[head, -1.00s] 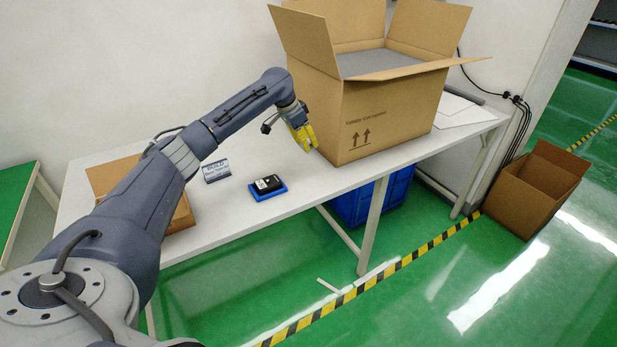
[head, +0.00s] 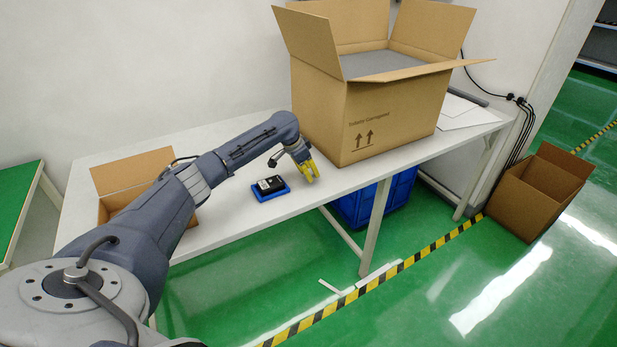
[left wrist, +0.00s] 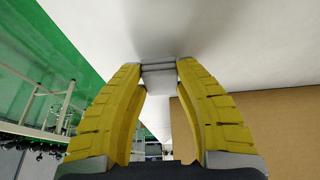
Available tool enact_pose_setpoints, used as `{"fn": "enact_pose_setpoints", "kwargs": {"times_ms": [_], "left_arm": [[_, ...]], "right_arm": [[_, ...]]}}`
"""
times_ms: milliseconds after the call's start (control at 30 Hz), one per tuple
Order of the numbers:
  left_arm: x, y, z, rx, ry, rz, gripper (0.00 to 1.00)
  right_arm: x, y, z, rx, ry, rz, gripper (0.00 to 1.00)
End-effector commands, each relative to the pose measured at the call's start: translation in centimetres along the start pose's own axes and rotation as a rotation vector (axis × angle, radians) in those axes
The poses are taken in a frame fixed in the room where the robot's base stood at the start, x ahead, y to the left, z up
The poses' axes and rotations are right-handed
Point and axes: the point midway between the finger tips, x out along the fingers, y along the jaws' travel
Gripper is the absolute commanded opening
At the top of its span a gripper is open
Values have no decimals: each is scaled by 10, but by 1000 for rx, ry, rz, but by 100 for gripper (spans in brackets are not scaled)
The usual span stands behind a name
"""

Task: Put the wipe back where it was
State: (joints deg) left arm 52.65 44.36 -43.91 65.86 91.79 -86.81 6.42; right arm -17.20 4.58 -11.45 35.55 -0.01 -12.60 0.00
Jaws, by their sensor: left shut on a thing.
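My left gripper (head: 309,171) has yellow fingers pointing down at the white table (head: 345,178), close to its front edge. It is to the right of a black object (head: 269,184) on a blue pad or tray (head: 273,194). In the left wrist view the yellow fingers (left wrist: 158,70) are shut on a small, thin grey thing (left wrist: 158,67) at their tips. I cannot tell for sure whether this is the wipe; in the head view the fingers hide it. My right gripper is not in view.
A large open cardboard box (head: 400,118) stands on the table just right of the gripper, with grey foam inside. A smaller open box (head: 130,173) is at the left, partly behind my arm. A blue crate (head: 375,198) sits under the table.

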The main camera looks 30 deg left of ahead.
Motion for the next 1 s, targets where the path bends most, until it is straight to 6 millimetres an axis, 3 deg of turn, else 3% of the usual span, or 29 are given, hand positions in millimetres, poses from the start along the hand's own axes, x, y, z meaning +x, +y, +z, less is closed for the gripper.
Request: {"fn": "enact_pose_setpoints", "kwargs": {"times_ms": [167,567,600,767,1000], "left_arm": [[18,0,8,-1,-2,1,1],[22,0,9,-1,-1,0,1],[22,0,10,-2,0,0,35],[22,0,9,-1,0,0,53],[21,0,9,-1,0,0,53]], "right_arm": [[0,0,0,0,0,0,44],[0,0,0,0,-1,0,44],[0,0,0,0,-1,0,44],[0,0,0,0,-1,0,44],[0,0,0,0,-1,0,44]]}}
